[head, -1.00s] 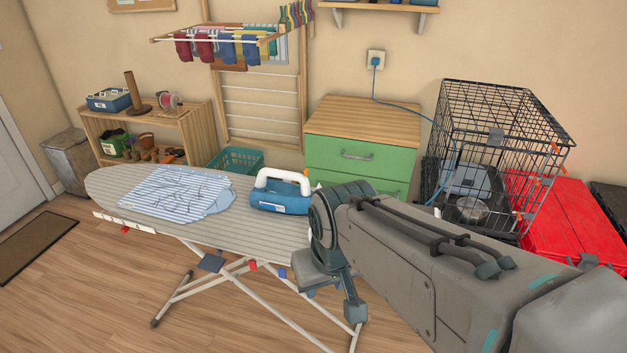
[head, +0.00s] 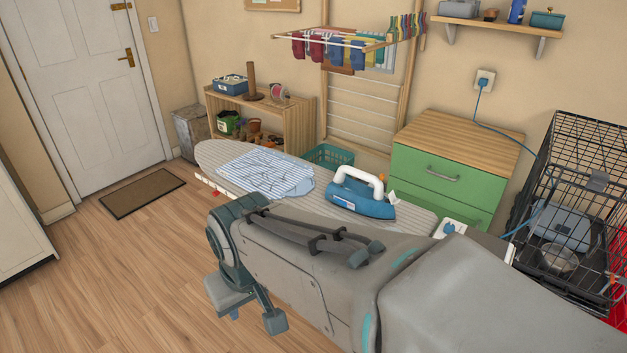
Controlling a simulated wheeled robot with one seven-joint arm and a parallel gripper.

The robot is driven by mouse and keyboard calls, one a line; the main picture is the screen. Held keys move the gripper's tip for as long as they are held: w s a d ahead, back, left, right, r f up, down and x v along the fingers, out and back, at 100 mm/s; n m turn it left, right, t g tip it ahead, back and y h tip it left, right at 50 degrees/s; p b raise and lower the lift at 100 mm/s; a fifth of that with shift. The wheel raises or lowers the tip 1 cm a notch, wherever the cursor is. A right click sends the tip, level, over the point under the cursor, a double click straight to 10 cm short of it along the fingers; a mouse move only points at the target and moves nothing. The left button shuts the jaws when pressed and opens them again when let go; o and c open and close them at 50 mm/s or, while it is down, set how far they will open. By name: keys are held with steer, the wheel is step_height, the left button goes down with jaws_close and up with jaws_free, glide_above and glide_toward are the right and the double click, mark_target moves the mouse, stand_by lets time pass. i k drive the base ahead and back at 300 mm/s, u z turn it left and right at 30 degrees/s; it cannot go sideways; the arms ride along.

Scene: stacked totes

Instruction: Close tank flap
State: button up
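A striped blue shirt (head: 265,173) lies on the board left of the iron. A green drawer cabinet (head: 446,175) stands behind, and a wire cage (head: 577,200) at the right. A blue cord (head: 500,132) runs from the wall socket. Open wood floor lies to the left.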

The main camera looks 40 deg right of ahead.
mark_target(392, 197)
steer(key=u, duration=0.2)
steer(key=k, duration=0.8)
steer(key=z, duration=1.55)
steer(key=i, duration=1)
steer(key=u, duration=0.05)
